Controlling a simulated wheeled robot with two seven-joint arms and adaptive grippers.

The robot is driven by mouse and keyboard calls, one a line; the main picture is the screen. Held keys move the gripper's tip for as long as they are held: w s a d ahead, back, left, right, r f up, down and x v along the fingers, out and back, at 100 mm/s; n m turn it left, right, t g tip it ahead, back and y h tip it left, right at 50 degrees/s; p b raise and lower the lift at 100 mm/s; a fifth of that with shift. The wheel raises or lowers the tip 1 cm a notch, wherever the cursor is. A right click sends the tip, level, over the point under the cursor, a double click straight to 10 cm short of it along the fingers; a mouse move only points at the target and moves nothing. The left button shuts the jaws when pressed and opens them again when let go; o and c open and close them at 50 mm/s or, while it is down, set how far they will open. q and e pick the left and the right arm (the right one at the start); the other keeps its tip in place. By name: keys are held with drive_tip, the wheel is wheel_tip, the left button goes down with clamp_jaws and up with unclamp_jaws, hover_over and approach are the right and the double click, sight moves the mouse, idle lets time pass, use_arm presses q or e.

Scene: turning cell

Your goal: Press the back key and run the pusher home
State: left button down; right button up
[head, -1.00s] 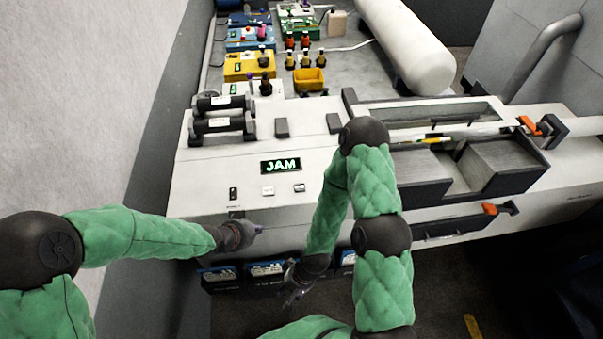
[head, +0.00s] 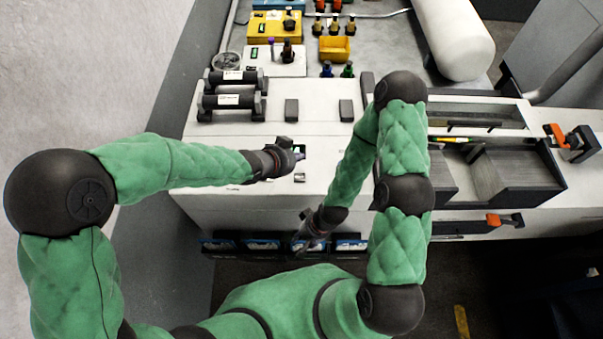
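The white machine's panel has a dark display (head: 301,149), mostly covered by my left gripper, with only a bit of green showing. A small pale key (head: 299,177) is visible just below it. Its label is too small to read, and the other keys are hidden behind my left arm. My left gripper (head: 296,157) is over the panel at the display's lower edge. I cannot tell whether it touches the panel or how its fingers stand. My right gripper (head: 302,246) hangs low in front of the machine, its fingers unclear. I cannot make out the pusher for certain.
An open trough (head: 485,175) lies at the right, with an orange-handled clamp (head: 558,135) beyond it and another orange handle (head: 493,220) on the front. Dark rollers (head: 232,101) sit at the left.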

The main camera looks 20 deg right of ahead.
sight(298, 178)
use_arm(q)
drive_tip(key=shift+w+d+f, duration=0.1)
drive_tip(key=shift+d, duration=0.05)
wheel_tip(298, 178, down, 9)
drive_tip(key=b, duration=0.8)
idle(1.3)
drive_tip(key=shift+f+b, duration=0.3)
drive_tip(key=shift+b, duration=0.1)
